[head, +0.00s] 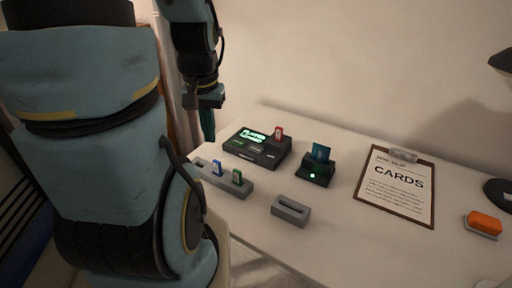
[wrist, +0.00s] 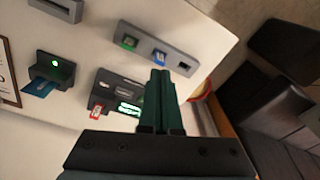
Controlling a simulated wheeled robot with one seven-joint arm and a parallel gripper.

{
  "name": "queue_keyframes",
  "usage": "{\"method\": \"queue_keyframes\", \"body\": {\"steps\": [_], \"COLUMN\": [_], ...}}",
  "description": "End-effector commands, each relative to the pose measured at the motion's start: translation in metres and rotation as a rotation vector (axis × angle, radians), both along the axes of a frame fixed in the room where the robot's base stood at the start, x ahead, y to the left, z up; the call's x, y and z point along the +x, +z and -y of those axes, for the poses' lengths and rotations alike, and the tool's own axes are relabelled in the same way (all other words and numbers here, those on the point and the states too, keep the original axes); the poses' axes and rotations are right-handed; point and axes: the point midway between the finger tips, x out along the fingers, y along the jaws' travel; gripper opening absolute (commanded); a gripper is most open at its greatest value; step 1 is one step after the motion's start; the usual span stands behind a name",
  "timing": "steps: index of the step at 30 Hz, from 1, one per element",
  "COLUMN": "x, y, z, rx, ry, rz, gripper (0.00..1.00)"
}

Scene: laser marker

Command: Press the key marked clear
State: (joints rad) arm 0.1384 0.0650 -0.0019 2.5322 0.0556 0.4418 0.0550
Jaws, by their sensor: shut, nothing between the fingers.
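The dark marker console (head: 257,148) sits at the back left of the white table, with a lit green screen (head: 254,135) and a red card (head: 279,132) upright in it. Several small keys (head: 254,150) lie along its front; their labels are too small to read, so I cannot tell which is marked clear. The console also shows in the wrist view (wrist: 103,92), partly hidden by my gripper. My gripper (head: 209,140) points down, shut and empty, left of the console and above the table, apart from it. In the wrist view its green fingertips (wrist: 159,72) are together.
A grey holder (head: 233,187) with a blue and a green card stands in front of the console. A black reader (head: 315,172) with a blue card, a grey slotted block (head: 290,211), a clipboard (head: 397,190) and an orange-topped block (head: 484,224) lie rightward. A wall stands behind.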

Motion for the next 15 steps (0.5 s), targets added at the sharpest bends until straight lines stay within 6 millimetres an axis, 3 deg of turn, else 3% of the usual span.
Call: {"method": "queue_keyframes", "body": {"steps": [5, 9, 15], "x": [0.02, 0.047, 0.089], "y": [0.006, 0.001, -0.012], "z": [0.021, 0.042, 0.082], "rx": [0.173, 0.364, 0.64], "ry": [-0.571, -1.17, -1.915], "rz": [-0.146, -0.309, -0.558], "gripper": [0.0, 0.0, 0.0]}}
